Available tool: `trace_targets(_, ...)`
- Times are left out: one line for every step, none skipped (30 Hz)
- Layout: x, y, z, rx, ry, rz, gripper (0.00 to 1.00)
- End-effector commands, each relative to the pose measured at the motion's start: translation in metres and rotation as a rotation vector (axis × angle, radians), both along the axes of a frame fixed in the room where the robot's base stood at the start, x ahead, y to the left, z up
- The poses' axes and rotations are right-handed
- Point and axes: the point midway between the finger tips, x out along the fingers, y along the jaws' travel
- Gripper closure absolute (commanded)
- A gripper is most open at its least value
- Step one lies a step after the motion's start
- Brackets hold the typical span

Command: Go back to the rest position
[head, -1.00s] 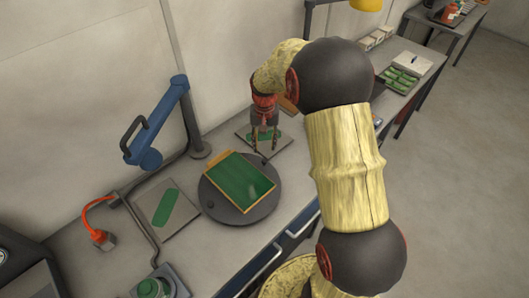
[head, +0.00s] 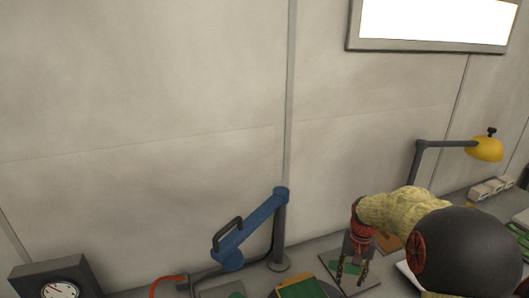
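My gripper (head: 352,279) hangs at the bottom of the head view, pointing down over the workbench. Its two fingers stand apart with a gap between them, and I see nothing held. Below it lies a grey pad (head: 362,281) with a green piece on it, partly hidden by the fingers. Whether the fingertips touch the pad I cannot tell. My arm comes in from the lower right. Just left of the gripper is a green board in a yellowish frame (head: 300,288), cut off by the bottom edge.
A blue jointed arm on a grey post (head: 281,232) stands left of my gripper. A yellow lamp (head: 484,149) stands at the right, near small white boxes (head: 490,188). A dial gauge box (head: 58,284) is at lower left. The wall rises behind.

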Motion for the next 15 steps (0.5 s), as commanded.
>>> trace_targets(-0.015,0.004,-0.009,0.007,0.028,0.015,0.63)
trace_targets(-0.022,0.006,-0.01,0.011,0.037,0.027,0.63)
trace_targets(-0.033,0.009,-0.008,0.013,0.042,0.041,0.63)
trace_targets(-0.04,0.012,-0.003,0.013,0.041,0.053,0.63)
trace_targets(-0.048,0.015,0.001,0.013,0.04,0.068,0.63)
trace_targets(-0.059,0.02,0.009,0.012,0.034,0.086,0.63)
trace_targets(-0.066,0.025,0.014,0.01,0.028,0.101,0.63)
trace_targets(-0.073,0.029,0.019,0.008,0.021,0.115,0.63)
trace_targets(-0.083,0.035,0.027,0.005,0.011,0.133,0.63)
trace_targets(-0.09,0.039,0.033,0.002,0.002,0.147,0.63)
trace_targets(-0.097,0.043,0.039,-0.001,-0.008,0.162,0.63)
trace_targets(-0.108,0.049,0.047,-0.006,-0.023,0.18,0.63)
trace_targets(-0.116,0.054,0.052,-0.009,-0.035,0.195,0.63)
trace_targets(-0.124,0.059,0.058,-0.013,-0.049,0.211,0.63)
trace_targets(-0.135,0.066,0.066,-0.02,-0.069,0.231,0.63)
